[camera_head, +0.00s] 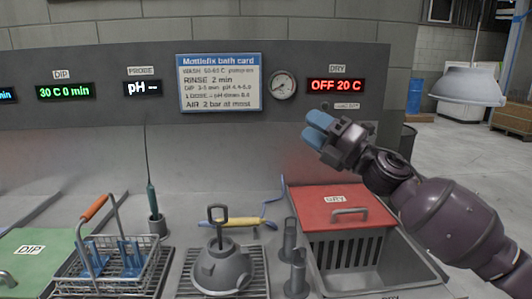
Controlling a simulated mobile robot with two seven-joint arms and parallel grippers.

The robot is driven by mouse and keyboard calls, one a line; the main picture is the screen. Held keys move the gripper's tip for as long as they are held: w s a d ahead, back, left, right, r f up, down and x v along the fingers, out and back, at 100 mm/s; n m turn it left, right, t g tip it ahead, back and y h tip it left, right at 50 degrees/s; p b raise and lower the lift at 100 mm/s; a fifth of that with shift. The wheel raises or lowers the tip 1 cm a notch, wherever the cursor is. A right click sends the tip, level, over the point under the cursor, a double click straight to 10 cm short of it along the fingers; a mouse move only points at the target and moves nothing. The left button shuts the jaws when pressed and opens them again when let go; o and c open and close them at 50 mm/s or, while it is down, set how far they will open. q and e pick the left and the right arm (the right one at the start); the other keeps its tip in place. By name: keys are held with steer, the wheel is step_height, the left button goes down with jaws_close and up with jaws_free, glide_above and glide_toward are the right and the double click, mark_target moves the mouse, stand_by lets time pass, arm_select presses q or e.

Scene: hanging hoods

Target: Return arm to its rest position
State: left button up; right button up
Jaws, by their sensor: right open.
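My right gripper (318,130) is raised in front of the back panel, at the end of a dark purple arm that comes in from the right. Its blue fingers point to the upper left, above the red DRY lid (338,208). It is open, and nothing shows between the fingers. It is apart from the lid and the things on the bench. My left gripper is not in view.
A wire basket (112,268) with an orange handle and blue parts stands by the green DIP lid (35,250). A grey domed piece (222,270) sits on a rack. A grey hood (468,86) hangs at the upper right. The bath card (219,83) is on the panel.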

steer(key=s+d+f+m+t+h+b, duration=0.1)
steer(key=s+d+f+m+h, duration=0.3)
steer(key=f+m, duration=0.6)
steer(key=s+d+f+m+t+h, duration=0.25)
steer(key=f+m+h, duration=0.35)
steer(key=f, duration=0.6)
steer(key=s+d+f+m+t+h+b, duration=0.15)
steer(key=d+f+m+h, duration=0.25)
steer(key=f+m, duration=0.65)
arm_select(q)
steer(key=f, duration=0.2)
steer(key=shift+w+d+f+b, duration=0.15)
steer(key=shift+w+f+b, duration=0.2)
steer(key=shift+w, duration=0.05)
arm_select(e)
steer(key=s+d+f+m+g+h, duration=0.2)
steer(key=s+d+f+m+g, duration=0.1)
steer(key=s+f, duration=0.9)
steer(key=s+d+f+m+g+h, duration=0.2)
steer(key=s+d+f+m+g, duration=0.1)
steer(key=s+f, duration=0.9)
steer(key=s+d, duration=0.1)
steer(key=s, duration=0.2)
steer(key=shift+g+h, duration=0.3)
steer(key=shift+h, duration=0.1)
